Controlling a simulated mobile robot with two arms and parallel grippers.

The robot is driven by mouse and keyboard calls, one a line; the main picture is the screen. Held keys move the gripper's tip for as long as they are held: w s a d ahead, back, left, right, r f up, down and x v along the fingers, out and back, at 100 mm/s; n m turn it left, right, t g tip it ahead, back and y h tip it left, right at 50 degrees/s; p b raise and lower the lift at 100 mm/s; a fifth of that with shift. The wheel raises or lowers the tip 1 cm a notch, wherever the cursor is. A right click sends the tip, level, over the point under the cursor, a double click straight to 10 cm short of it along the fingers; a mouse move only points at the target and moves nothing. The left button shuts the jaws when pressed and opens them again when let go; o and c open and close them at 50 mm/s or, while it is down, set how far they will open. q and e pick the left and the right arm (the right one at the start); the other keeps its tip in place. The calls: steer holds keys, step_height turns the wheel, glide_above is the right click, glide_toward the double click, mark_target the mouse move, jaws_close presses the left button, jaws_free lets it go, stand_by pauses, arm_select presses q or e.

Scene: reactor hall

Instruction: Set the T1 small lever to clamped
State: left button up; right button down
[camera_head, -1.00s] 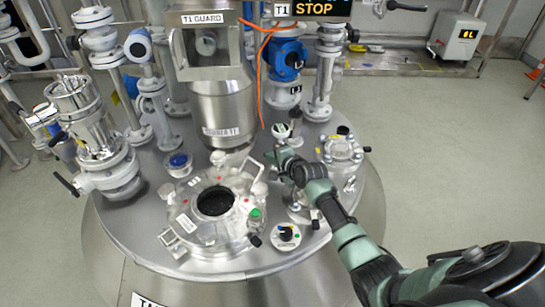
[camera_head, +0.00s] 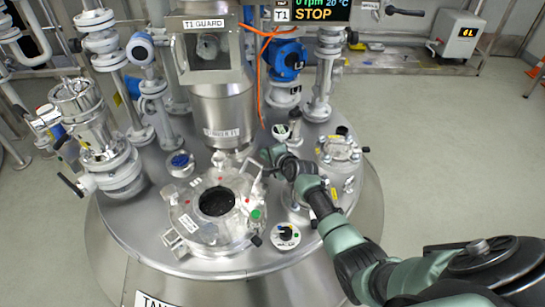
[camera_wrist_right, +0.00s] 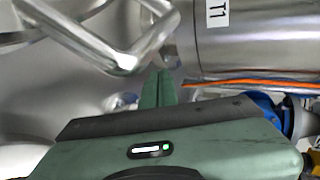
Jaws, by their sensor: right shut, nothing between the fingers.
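The T1 tank top (camera_head: 150,235) is a round steel deck. My right gripper (camera_head: 267,160) is shut and empty above it, beside the upper right edge of the round lid (camera_head: 188,222) with the dark opening. Its closed green fingertips (camera_wrist_right: 156,88) point at a bent steel bar (camera_wrist_right: 75,42) in the right wrist view; I cannot tell if they touch it. A smaller round fitting (camera_head: 340,150) with a black-tipped handle (camera_head: 365,149) stands right of the gripper. No label marks the small lever, so I cannot tell which part it is. My left gripper is not in view.
The guard box (camera_head: 205,45) and its steel cylinder (camera_head: 225,115) stand behind the lid. An orange cable (camera_head: 259,75) hangs beside a blue valve (camera_head: 286,60). A selector knob (camera_head: 285,234) sits at the front right. Pipework stands at the left.

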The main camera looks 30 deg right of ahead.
steer(key=shift+w, duration=0.25)
stand_by(0.4)
steer(key=shift+r, duration=0.1)
